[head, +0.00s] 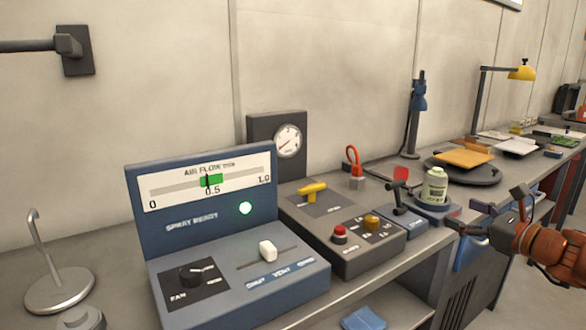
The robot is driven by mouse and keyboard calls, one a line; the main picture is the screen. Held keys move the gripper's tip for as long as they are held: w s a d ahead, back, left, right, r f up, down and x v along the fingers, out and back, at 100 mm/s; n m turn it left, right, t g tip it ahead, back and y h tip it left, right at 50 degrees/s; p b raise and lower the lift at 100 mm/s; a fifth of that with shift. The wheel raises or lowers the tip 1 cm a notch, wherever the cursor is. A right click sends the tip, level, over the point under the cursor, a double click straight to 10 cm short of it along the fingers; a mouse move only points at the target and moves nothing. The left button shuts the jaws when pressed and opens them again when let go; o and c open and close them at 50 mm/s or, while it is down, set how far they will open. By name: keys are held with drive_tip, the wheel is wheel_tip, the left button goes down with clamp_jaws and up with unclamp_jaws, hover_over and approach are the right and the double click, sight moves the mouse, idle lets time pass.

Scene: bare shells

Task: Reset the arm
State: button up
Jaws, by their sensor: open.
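My gripper (484,210) is at the right edge of the head view, at the end of my orange arm. Its dark fingers are apart and point left over the front edge of the bench (415,270). I see nothing held between them. A white-green can (435,186) stands upright on a round blue-grey base just left of the fingers. The gap in depth between the fingers and the can is hard to tell.
A blue air-flow panel (240,290) with a green lamp stands at front left. Beside it are a grey control box (345,235), a pressure gauge (288,140) and a hook stand (58,288). A turntable (462,172) and yellow lamp (522,70) stand farther back.

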drive_tip(key=s+a+f+n+g+y, duration=0.25)
drive_tip(key=a+n, duration=0.25)
drive_tip(key=a, duration=0.5)
drive_tip(key=s+a+f+n+g+y, duration=0.15)
drive_tip(key=a+n+g, duration=0.3)
drive_tip(key=a, duration=0.45)
drive_tip(key=s+a+f+n+g+h, duration=0.2)
drive_tip(key=s+a+f+n+g, duration=0.1)
drive_tip(key=s+a+f+n, duration=0.4)
drive_tip(key=s+a+f+n+g+h, duration=0.1)
drive_tip(key=s+a+f+n+g, duration=0.2)
drive_tip(key=s, duration=0.5)
drive_tip(key=s+d+f+n+g+h, duration=0.3)
drive_tip(key=s+d+n+h, duration=0.15)
drive_tip(key=s, duration=0.55)
drive_tip(key=s+d+f+n+g+h, duration=0.25)
drive_tip(key=s+d+n+h, duration=0.2)
drive_tip(key=s, duration=0.45)
wheel_tip(320, 180, up, 17)
drive_tip(key=w+a+t+p, duration=0.1)
drive_tip(key=p, duration=1.5)
drive_tip(key=shift+a+y, duration=0.2)
drive_tip(key=shift+y, duration=0.2)
